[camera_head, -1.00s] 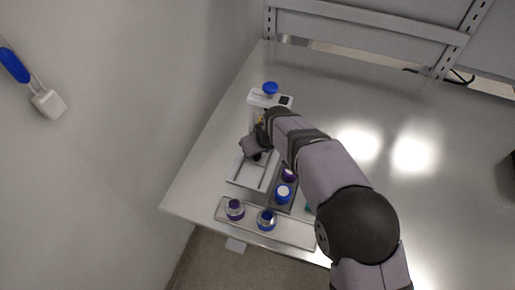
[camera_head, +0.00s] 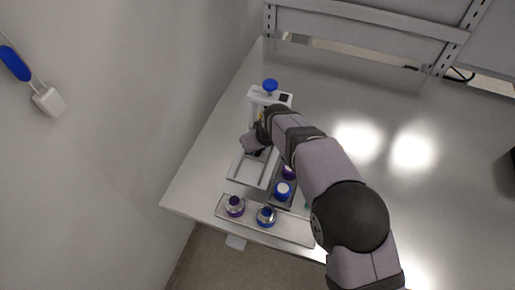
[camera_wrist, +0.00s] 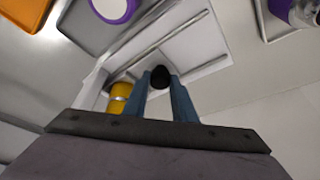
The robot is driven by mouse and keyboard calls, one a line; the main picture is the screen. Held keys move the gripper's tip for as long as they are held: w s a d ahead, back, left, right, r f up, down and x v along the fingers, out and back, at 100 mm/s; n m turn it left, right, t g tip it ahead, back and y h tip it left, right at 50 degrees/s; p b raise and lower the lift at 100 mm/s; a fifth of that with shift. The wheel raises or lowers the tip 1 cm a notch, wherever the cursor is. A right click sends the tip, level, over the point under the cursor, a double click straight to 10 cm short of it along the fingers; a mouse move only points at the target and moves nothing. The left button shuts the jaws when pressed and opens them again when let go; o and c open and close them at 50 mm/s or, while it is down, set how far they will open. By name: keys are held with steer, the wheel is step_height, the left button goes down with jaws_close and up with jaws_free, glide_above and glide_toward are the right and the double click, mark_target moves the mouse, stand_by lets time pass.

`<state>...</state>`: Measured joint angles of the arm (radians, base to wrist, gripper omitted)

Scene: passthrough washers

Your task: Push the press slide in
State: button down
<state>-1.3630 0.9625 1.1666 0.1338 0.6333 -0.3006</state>
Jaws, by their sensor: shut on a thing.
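The press (camera_head: 268,98) is a white frame with a blue knob (camera_head: 270,86) on top, near the left side of the table. Its white base with slide rails (camera_head: 247,181) extends toward the near edge. My gripper (camera_head: 256,151) is low over the rails, just in front of the press frame. In the wrist view, my gripper's blue-grey fingers (camera_wrist: 165,92) are shut on a round black slide knob (camera_wrist: 160,77). A yellow cylinder with a pale band (camera_wrist: 118,98) is beside the fingers. My arm hides much of the slide in the head view.
A tray (camera_head: 281,203) with blue and purple-ringed parts stands right of the base. A flat metal tray (camera_head: 290,232) at the near edge holds two ringed parts, one purple (camera_head: 234,206) and one blue (camera_head: 266,216). The table's right side (camera_head: 430,190) is largely clear.

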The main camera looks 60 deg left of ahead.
steer(key=shift+w+a, duration=0.9)
steer(key=shift+a, duration=0.1)
steer(key=shift+w+a+r+b, duration=0.1)
steer(key=shift+w+r+b, duration=0.1)
steer(key=shift+b, duration=0.1)
steer(key=c, duration=1.6)
jaws_free()
steer(key=shift+o, duration=0.7)
steer(key=shift+w+a+f, duration=0.1)
steer(key=shift+f, duration=0.05)
steer(key=b+v, duration=0.3)
steer(key=v, duration=0.4)
